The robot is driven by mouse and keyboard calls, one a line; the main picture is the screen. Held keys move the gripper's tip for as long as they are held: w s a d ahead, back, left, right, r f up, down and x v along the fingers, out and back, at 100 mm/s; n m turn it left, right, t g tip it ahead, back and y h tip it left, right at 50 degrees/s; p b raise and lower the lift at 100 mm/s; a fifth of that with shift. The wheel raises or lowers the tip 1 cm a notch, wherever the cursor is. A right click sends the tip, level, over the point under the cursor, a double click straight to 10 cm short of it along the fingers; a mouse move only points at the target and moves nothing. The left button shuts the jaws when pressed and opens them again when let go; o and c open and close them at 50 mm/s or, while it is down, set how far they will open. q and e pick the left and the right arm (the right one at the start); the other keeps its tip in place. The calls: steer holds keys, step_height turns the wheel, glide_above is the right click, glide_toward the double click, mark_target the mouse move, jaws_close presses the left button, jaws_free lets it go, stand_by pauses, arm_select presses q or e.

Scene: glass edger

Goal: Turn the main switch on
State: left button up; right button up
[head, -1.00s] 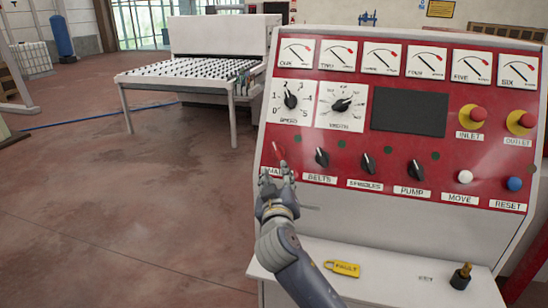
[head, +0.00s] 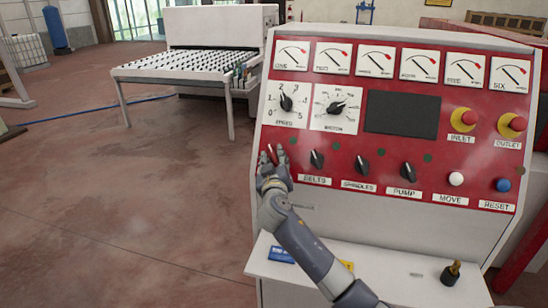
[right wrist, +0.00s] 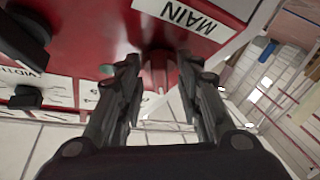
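The red main switch (right wrist: 158,70) is at the left end of the lower row on the red control panel (head: 390,165). Its white MAIN label (right wrist: 185,14) shows upside down in the right wrist view. In the head view the switch (head: 270,150) is mostly hidden by my gripper. My right gripper (head: 272,154) is at the switch. In the right wrist view its two fingers (right wrist: 158,75) stand apart, one on each side of the red handle, with gaps visible. Contact and the handle's exact position are hard to tell. My left gripper is not in view.
Black BELTS (head: 317,159), SPINDLES (head: 362,165) and PUMP (head: 408,172) knobs sit close to the right. The SPEED dial (head: 286,104) is above. A ledge (head: 400,270) below holds a blue tag (head: 281,255), a partly covered yellow tag and a key switch (head: 451,273).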

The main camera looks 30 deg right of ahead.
steer(key=c, duration=0.7)
steer(key=shift+s+a+r, duration=0.1)
steer(key=shift+s, duration=0.05)
jaws_close()
